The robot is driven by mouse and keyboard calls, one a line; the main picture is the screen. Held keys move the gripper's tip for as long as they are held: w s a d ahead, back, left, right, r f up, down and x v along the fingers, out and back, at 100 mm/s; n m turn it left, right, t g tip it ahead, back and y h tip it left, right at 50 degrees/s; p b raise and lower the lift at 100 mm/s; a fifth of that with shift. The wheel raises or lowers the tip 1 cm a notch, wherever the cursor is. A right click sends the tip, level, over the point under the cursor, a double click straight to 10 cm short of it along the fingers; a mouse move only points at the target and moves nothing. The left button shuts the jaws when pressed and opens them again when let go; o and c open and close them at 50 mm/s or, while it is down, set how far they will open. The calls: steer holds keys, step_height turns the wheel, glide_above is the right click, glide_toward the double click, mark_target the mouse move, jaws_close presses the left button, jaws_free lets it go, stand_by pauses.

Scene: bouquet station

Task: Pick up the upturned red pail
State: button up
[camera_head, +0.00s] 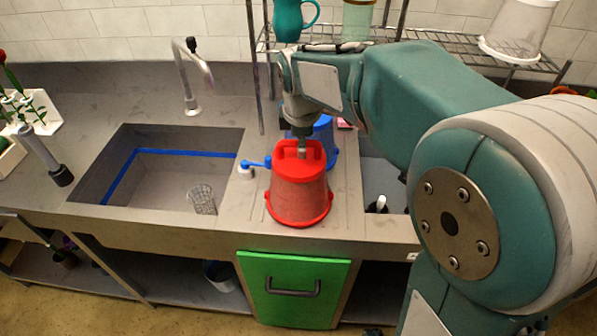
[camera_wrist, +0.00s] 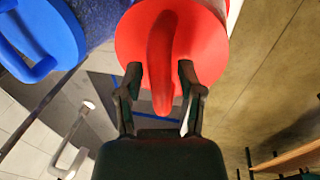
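The upturned red pail (camera_head: 299,190) stands upside down on the counter to the right of the sink, rim down. Its flat base faces up and carries a raised red handle (camera_wrist: 161,62). My gripper (camera_head: 301,150) reaches down to the top of the pail. In the wrist view my gripper (camera_wrist: 161,78) has its two dark fingers apart, one on each side of the handle, with small gaps showing between fingers and handle. The pail's lower part is hidden in the wrist view.
A blue pail (camera_head: 325,130) stands close behind the red one; it also shows in the wrist view (camera_wrist: 55,35). A blue-handled tap part (camera_head: 252,168) is close on the left, by the sink (camera_head: 160,170). A wire shelf (camera_head: 465,52) holding vessels hangs behind.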

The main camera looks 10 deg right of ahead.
jaws_close()
steer(key=shift+r, duration=0.1)
